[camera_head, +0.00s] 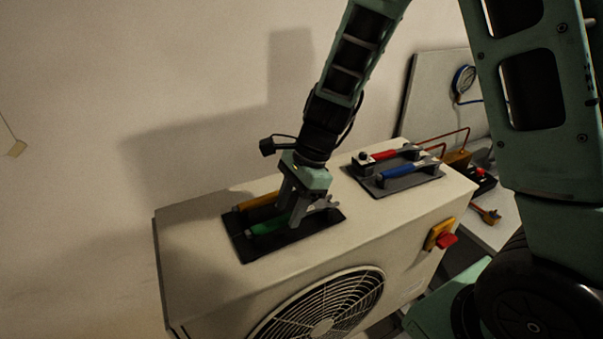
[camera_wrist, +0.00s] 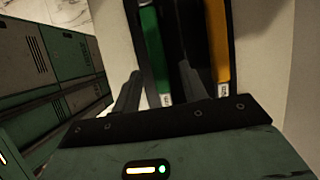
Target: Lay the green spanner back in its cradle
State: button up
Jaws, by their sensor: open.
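The green spanner (camera_head: 268,228) lies along the front of a black cradle tray (camera_head: 246,250) on top of the white fan unit. Its green handle shows in the wrist view (camera_wrist: 150,45). My gripper (camera_head: 292,214) is open and low over the tray, at the spanner's middle. In the wrist view my two fingers (camera_wrist: 160,72) stand on either side of the green spanner. The gripper hides part of the spanner in the head view, so I cannot tell how fully it is seated.
A yellow spanner (camera_head: 256,202) lies close behind the green one, beside my finger in the wrist view. A second tray (camera_head: 408,184) holds a red tool (camera_head: 384,154) and a blue tool (camera_head: 397,171). A red switch (camera_head: 446,240) sits on the unit's side.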

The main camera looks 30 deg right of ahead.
jog(key=b+v, duration=0.1)
jog(key=v, duration=1.5)
jog(key=shift+r+b, duration=0.3)
jog(key=shift+b, duration=0.05)
jog(key=shift+s, duration=0.1)
jog(key=s+a+f+n+h+b, duration=0.1)
jog(key=s+a+f+n, duration=0.3)
jog(key=n, duration=0.4)
jog(key=s+a+f+n+h+b, duration=0.1)
jog(key=s+a+f+n+b, duration=0.3)
jog(key=s+f+n, duration=0.3)
jog(key=s+a+f+n+h+b, duration=0.2)
jog(key=s+a+f+n, duration=0.3)
jog(key=s+n, duration=0.4)
jog(key=shift+f+n+b, duration=0.15)
jog(key=shift+n+b, duration=0.15)
jog(key=shift+n, duration=0.4)
jog(key=shift+o, duration=0.4)
jog(key=shift+s, duration=0.1)
